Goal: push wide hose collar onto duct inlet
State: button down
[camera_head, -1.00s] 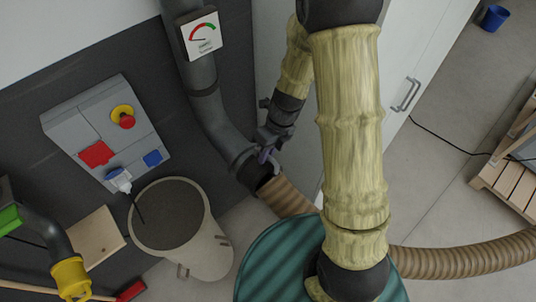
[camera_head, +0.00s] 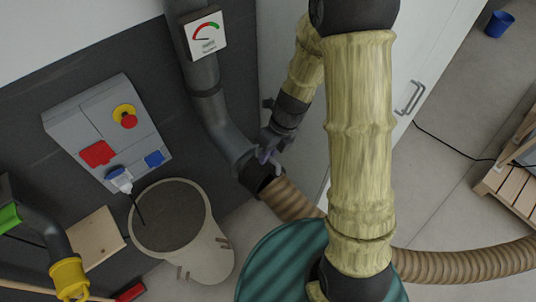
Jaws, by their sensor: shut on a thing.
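The grey duct (camera_head: 222,128) comes down the wall and bends to the right, ending in a dark inlet (camera_head: 250,172). The tan ribbed hose (camera_head: 292,198) has its dark wide collar (camera_head: 268,184) at the inlet's mouth. The collar is lined up close to the inlet; I cannot tell whether it is seated over it. My gripper (camera_head: 268,158) is shut on the collar from above and behind. My fingers and the small size hide part of the collar. The hose passes behind my arm and shows again at the right (camera_head: 465,264).
A teal ribbed drum (camera_head: 275,265) stands below my arm. A beige bin (camera_head: 203,252) stands left of the hose. A grey switch box (camera_head: 108,130) is on the wall, and a white cabinet (camera_head: 430,60) is behind my arm.

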jog(key=shift+w+a+r+t+y+b, duration=0.3)
jog(key=shift+t+b, duration=0.5)
jog(key=shift+b, duration=1.15)
dwell(0.4)
jog(key=shift+w+a+m+t+y+b, duration=0.2)
jog(key=shift+t+y+b, duration=0.45)
jog(key=shift+b, duration=1.85)
jog(key=shift+w+a+m+t+y+b, duration=0.1)
jog(key=shift+w+m+t+y+b, duration=0.5)
jog(key=shift+b, duration=1.9)
dwell(0.7)
